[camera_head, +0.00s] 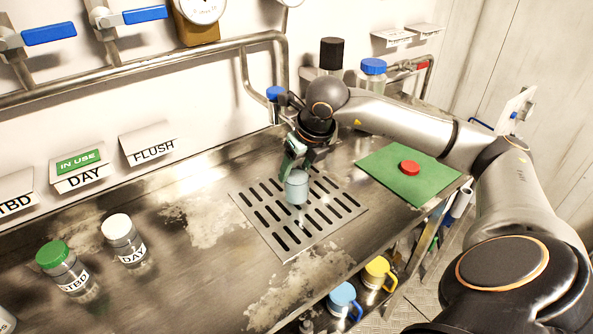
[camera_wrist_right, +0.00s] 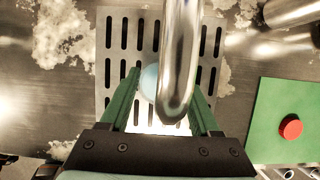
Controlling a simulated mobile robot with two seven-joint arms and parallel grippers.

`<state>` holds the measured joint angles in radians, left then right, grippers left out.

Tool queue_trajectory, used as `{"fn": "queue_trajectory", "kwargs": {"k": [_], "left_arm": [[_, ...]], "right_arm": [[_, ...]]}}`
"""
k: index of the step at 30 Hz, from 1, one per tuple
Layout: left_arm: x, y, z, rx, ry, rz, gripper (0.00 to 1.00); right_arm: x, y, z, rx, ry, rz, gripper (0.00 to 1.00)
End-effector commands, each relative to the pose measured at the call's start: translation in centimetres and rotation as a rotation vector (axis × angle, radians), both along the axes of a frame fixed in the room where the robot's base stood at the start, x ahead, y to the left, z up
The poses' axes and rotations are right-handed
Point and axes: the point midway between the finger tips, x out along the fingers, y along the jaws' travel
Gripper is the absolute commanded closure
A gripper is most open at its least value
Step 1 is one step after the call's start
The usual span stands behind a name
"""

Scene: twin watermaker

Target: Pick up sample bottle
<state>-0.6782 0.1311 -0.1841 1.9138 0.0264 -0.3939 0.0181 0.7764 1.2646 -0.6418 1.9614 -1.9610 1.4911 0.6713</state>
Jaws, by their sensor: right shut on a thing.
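The sample bottle (camera_head: 296,187) is a small, clear, pale-blue container without a cap, above the slotted drain grate (camera_head: 262,232) in the head view. My right gripper (camera_head: 294,165) is shut on it. In the wrist view, the green fingers of the right gripper (camera_wrist_right: 166,84) lie either side of the pale-blue bottle (camera_wrist_right: 149,82), which is partly hidden by a curved metal spout (camera_wrist_right: 181,55). I cannot tell whether the bottle touches the grate. A red cap (camera_head: 409,167) lies on the green mat (camera_head: 385,178). My left gripper is not in view.
Labelled bottles with a green cap (camera_head: 52,253) and a white cap (camera_head: 117,227) stand at the left of the steel bench. A blue-capped bottle (camera_head: 373,75) stands at the back right. Blue and yellow mugs (camera_head: 342,300) (camera_head: 378,272) sit below the front edge.

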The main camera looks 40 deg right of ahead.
Motion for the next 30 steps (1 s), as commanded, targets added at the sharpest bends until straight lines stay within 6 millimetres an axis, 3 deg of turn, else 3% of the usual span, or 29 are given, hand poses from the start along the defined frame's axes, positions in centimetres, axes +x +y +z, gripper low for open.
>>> {"fn": "queue_trajectory", "kwargs": {"k": [6, 25, 30], "left_arm": [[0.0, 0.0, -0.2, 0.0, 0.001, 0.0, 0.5], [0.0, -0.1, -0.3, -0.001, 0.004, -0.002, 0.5], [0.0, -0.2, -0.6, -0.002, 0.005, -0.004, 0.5]], "right_arm": [[0.1, 0.0, 2.1, 0.0, -0.006, 0.0, 1.0], [-4.8, 1.9, 8.1, -0.001, -0.006, 0.002, 1.0], [-6.6, 2.6, 8.8, -0.004, -0.006, 0.002, 1.0]]}}
